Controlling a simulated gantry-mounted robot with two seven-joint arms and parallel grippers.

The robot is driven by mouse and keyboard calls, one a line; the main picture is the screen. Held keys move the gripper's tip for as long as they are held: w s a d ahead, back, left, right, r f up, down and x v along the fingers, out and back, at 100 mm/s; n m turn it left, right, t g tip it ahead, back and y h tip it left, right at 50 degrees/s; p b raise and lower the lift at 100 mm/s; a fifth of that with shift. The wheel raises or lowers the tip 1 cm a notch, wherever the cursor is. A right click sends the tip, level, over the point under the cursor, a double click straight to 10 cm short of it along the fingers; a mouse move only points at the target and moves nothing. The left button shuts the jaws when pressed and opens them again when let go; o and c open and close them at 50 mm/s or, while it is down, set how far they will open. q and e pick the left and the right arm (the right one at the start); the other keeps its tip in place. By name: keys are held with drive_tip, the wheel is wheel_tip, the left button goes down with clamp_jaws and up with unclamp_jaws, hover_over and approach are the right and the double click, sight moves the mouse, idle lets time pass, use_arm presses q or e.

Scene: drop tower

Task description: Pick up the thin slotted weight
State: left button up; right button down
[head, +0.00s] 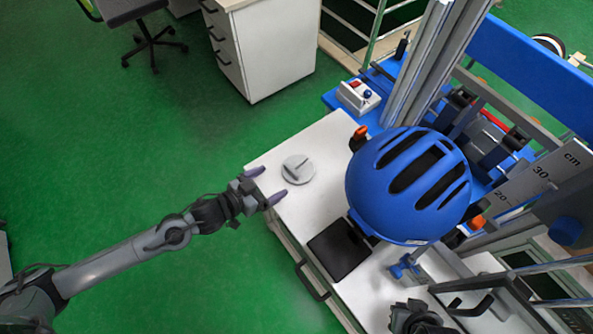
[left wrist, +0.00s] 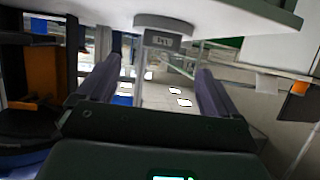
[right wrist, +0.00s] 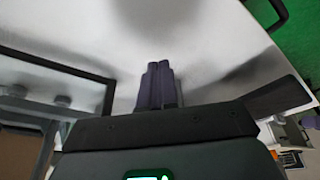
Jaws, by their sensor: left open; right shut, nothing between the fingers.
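The thin slotted weight (head: 297,172) is a light grey disc with a slot, lying on the white tabletop near its left corner. My left gripper (head: 266,184) is open and empty just left of it, at the table's edge, with its fingers pointing toward the disc. In the left wrist view a grey labelled piece (left wrist: 163,38), probably the weight seen edge-on, shows ahead between the spread fingers (left wrist: 155,78). My right gripper is low in the head view, with its fingers not clear there. In the right wrist view its fingers (right wrist: 160,84) are together and empty.
A blue helmet (head: 405,185) is held in the drop tower right of the weight. A black square pad (head: 339,251) lies on the white table (head: 300,215) in front. A switch box (head: 358,96) stands behind. Green floor (head: 150,180) lies open at left.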

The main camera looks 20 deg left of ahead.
sight(290, 171)
use_arm(q)
drive_tip(key=shift+x, duration=1.2)
use_arm(e)
drive_tip(key=shift+f, duration=0.35)
use_arm(q)
drive_tip(key=shift+w+d+f+b, duration=0.15)
drive_tip(key=shift+w+b, duration=0.15)
drive_tip(key=shift+b, duration=0.15)
use_arm(e)
drive_tip(key=shift+f, duration=0.25)
use_arm(q)
drive_tip(key=shift+b+x, duration=0.8)
drive_tip(key=shift+x, duration=1.45)
use_arm(e)
drive_tip(key=shift+w+d+f, duration=0.1)
drive_tip(key=shift+d+f, duration=0.05)
drive_tip(key=shift+f, duration=0.65)
use_arm(q)
clamp_jaws()
drive_tip(key=shift+w+r, duration=0.15)
drive_tip(key=shift+r, duration=0.25)
